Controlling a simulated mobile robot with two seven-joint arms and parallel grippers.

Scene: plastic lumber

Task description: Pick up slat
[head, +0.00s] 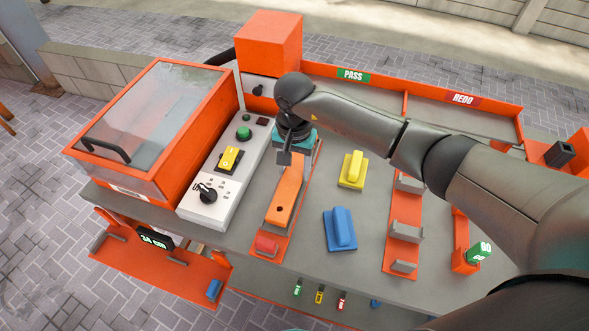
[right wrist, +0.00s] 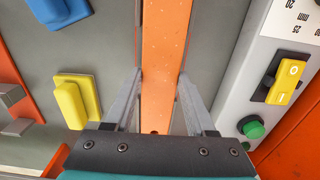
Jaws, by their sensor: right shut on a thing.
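An orange slat (head: 286,192) with a dark hole near its near end lies along an orange fixture strip on the grey bench in the head view. My right gripper (head: 285,158) reaches down over the slat's far part. In the right wrist view the slat (right wrist: 164,50) runs lengthwise between the two grey fingers of my right gripper (right wrist: 160,78), which is shut on it. I cannot tell whether the slat is clear of its fixture. My left gripper is not in view.
A glass-lidded orange box (head: 155,115) and a white control panel (head: 225,165) stand left. A yellow-handled block (head: 353,170), a blue-handled block (head: 340,230) and an orange rack (head: 402,232) lie right. PASS (head: 352,76) and REDO (head: 463,98) bins line the back.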

